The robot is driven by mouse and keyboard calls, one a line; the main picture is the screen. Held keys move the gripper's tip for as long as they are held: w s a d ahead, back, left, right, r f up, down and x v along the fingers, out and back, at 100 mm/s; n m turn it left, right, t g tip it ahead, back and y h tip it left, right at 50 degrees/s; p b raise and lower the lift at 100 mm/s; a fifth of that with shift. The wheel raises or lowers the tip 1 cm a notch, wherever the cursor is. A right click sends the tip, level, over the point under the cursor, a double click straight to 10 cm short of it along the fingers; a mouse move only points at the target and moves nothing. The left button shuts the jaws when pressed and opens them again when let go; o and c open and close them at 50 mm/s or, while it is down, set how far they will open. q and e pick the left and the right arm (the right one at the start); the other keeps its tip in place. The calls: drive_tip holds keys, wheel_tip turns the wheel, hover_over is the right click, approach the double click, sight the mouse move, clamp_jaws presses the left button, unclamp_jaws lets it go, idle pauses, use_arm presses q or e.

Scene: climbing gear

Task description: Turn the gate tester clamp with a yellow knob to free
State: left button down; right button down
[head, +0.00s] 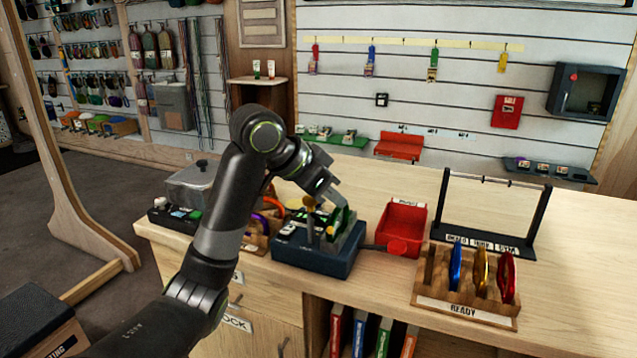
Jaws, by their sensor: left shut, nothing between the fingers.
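The gate tester (312,262) is a dark blue box on the wooden counter, with a clamp on top. A yellow knob (309,203) shows at the upper left of the clamp, on an upright post. A green piece (341,222) stands in the clamp beside it. My left gripper (338,198) is shut and empty, just above and right of the knob, its tips close to the top of the clamp. I cannot tell whether it touches the knob or clamp. My right gripper is out of view.
A wooden READY rack (464,310) holds blue, gold and red carabiners. A black frame (541,222) stands behind it.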

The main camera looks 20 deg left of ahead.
use_arm(q)
drive_tip(key=shift+x, duration=1.15)
drive_tip(key=shift+s+a+f, duration=0.1)
drive_tip(key=shift+a+f, duration=0.05)
drive_tip(key=shift+f, duration=0.05)
drive_tip(key=s+a, duration=0.2)
drive_tip(key=shift+s+f+p, duration=0.2)
drive_tip(key=shift+s+p, duration=0.05)
drive_tip(key=shift+p, duration=0.05)
drive_tip(key=shift+s+a, duration=0.1)
drive_tip(key=shift+f, duration=0.1)
drive_tip(key=shift+a, duration=0.1)
